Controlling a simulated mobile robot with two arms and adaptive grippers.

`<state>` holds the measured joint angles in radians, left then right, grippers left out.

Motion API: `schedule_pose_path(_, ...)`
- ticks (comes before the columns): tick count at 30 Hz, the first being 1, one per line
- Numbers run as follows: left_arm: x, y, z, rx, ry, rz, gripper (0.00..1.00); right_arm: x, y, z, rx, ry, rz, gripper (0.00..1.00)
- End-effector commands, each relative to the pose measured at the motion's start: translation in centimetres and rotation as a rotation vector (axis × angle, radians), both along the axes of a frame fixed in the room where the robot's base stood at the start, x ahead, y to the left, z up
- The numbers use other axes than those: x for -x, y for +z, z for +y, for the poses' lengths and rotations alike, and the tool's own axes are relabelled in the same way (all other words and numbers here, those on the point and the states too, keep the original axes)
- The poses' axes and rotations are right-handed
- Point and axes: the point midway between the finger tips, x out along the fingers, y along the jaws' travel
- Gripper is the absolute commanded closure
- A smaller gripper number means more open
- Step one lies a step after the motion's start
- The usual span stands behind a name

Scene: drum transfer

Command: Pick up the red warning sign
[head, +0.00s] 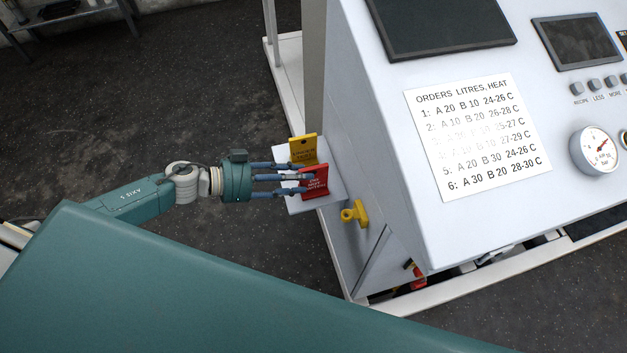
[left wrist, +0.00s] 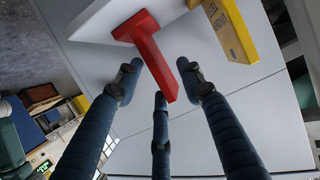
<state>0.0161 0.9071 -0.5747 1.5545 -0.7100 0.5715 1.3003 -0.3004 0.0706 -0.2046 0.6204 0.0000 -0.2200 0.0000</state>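The red warning sign (head: 314,182) stands upright on a small white shelf (head: 300,207) at the side of the machine; its lettering is too small to read. It shows edge-on in the left wrist view (left wrist: 153,57). My left gripper (head: 300,179) reaches it from the left, three fingers pointing at the sign. In the left wrist view the fingers (left wrist: 160,88) are spread, with the sign's near end between them and a visible gap to the left finger. Whether any finger touches the sign is unclear. My right gripper is out of view.
A yellow sign (head: 303,150) stands just behind the red one on the same shelf, also in the left wrist view (left wrist: 230,30). A yellow valve handle (head: 355,213) sticks out below. The machine's panel (head: 385,150) rises to the right.

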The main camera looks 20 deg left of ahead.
Motion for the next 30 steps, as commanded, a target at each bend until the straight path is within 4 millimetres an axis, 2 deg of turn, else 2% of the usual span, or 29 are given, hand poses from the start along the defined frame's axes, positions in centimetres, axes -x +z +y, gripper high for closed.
schedule_pose_path(3, -0.8, -0.4, -1.7, 0.005, 0.000, -0.002, 0.61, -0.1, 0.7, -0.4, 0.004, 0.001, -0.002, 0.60)
schedule_pose_path(9, -2.1, -1.5, -3.6, 0.002, 0.000, -0.001, 0.61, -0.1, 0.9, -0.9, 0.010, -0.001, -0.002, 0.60)
schedule_pose_path(17, -2.2, -1.7, -3.8, 0.000, 0.001, 0.000, 0.61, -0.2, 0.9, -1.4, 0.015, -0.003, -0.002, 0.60)
schedule_pose_path(18, -2.2, -1.7, -3.8, 0.000, 0.000, 0.000, 0.63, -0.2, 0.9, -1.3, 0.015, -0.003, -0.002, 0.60)
schedule_pose_path(24, -2.2, -1.7, -3.8, 0.001, 0.000, -0.001, 1.00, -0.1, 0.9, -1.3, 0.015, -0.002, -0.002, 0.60)
schedule_pose_path(30, -2.2, -1.7, -3.8, 0.001, 0.000, -0.001, 1.00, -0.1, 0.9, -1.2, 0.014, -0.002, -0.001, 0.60)
